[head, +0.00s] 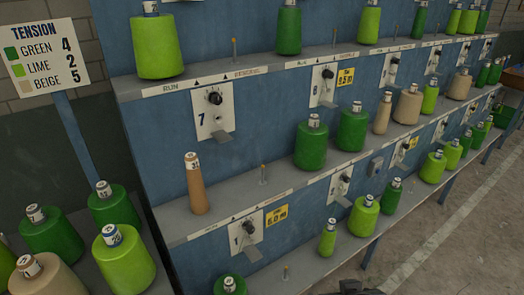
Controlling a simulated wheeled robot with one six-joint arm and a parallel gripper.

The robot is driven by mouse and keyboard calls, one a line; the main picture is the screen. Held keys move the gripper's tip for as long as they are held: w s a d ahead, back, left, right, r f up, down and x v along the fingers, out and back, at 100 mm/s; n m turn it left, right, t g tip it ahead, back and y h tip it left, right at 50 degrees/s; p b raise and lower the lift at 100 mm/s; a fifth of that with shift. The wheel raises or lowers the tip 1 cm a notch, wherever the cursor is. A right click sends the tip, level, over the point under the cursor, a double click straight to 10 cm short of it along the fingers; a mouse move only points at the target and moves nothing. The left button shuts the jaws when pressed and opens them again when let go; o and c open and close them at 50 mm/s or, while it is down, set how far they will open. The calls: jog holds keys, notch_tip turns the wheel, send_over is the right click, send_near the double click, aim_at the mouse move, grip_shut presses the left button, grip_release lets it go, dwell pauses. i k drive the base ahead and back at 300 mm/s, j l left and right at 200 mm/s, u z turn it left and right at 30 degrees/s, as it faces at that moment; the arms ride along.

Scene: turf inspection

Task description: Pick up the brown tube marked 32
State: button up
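A slim brown tube (196,186) stands upright at the left end of the middle shelf (226,218), below the panel marked 7. It has a pale label at its top; the number looks to begin with 3, but the second digit is too small to read surely. It is bare, with no yarn on it, and nothing touches it. My gripper's fingers are not visible in the head view. A dark shape at the bottom edge, right of centre, may be part of my arm, but I cannot tell.
A blue rack carries several green, lime and beige cones on stepped shelves. A tension sign (44,55) and more cones are at left. Concrete floor (430,250) is at lower right.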

aim_at(200, 205)
jog(key=i+j+u, duration=0.1)
jog(key=j+u, duration=0.15)
jog(key=i+j+u, duration=0.5)
jog(key=k+l, duration=0.05)
jog(key=l, duration=0.05)
